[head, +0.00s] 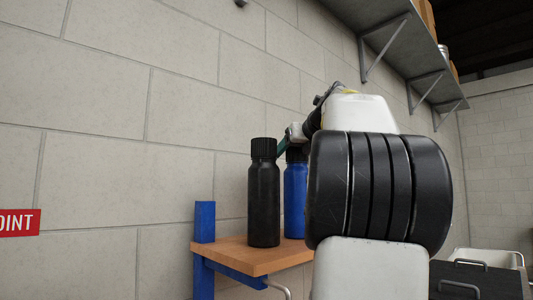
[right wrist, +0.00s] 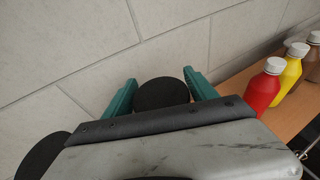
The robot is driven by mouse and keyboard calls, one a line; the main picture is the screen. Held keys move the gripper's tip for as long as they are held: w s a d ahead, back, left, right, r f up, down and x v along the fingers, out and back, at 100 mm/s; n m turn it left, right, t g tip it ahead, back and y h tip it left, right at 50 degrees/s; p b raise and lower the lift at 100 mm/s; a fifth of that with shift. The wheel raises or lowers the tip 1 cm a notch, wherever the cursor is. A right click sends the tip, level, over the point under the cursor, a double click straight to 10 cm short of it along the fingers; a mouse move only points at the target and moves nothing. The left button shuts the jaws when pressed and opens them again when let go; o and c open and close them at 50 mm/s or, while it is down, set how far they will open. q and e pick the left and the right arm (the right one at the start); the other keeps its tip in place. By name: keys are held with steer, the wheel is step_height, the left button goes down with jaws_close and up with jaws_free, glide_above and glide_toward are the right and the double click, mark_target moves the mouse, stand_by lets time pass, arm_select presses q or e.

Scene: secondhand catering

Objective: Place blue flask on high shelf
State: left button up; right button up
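The blue flask (head: 295,200) stands upright on a small wooden shelf (head: 250,258), right of and behind a black flask (head: 264,205). Its black cap is partly hidden. My right gripper (head: 284,146) reaches the blue flask at cap height; a teal finger shows there. In the right wrist view, two teal fingers of the right gripper (right wrist: 160,88) stand on either side of a round black cap (right wrist: 162,94). They lie very near it, and I cannot tell if they press on it. The grey high shelf (head: 392,38) is at upper right. My left gripper is out of view.
Another black cap (right wrist: 42,156) shows close by at lower left in the right wrist view. Red (right wrist: 266,85) and yellow (right wrist: 291,66) bottles stand on wood to the right. A box (head: 424,15) sits on the high shelf. Blue brackets hold the wooden shelf.

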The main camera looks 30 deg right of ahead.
steer(key=shift+o, duration=0.7)
steer(key=shift+r, duration=0.15)
steer(key=v, duration=1.2)
